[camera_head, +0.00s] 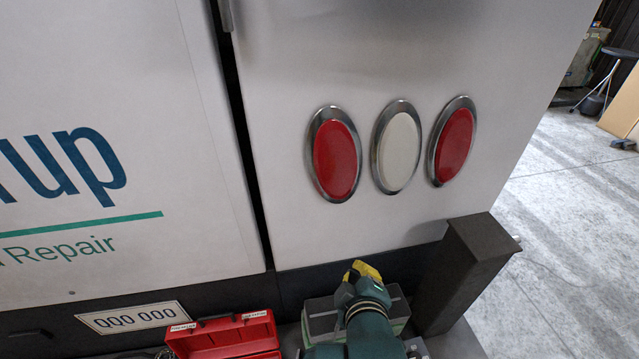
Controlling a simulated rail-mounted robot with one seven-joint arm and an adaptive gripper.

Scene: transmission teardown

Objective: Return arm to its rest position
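A dark green jointed part (366,320), which looks like my arm, rises from the bottom edge right of centre. I see nothing clearly held. The end piece shows in front of the truck's dark lower edge, above a grey-green box (320,318), which the arm partly covers.
The white truck rear (290,60) fills most of the view, with two red lamps (336,154) (455,140) around a white one (398,150). A red toolbox (222,335) stands bottom left of the arm. A dark post (462,272) stands right. Open concrete floor (570,210) lies beyond.

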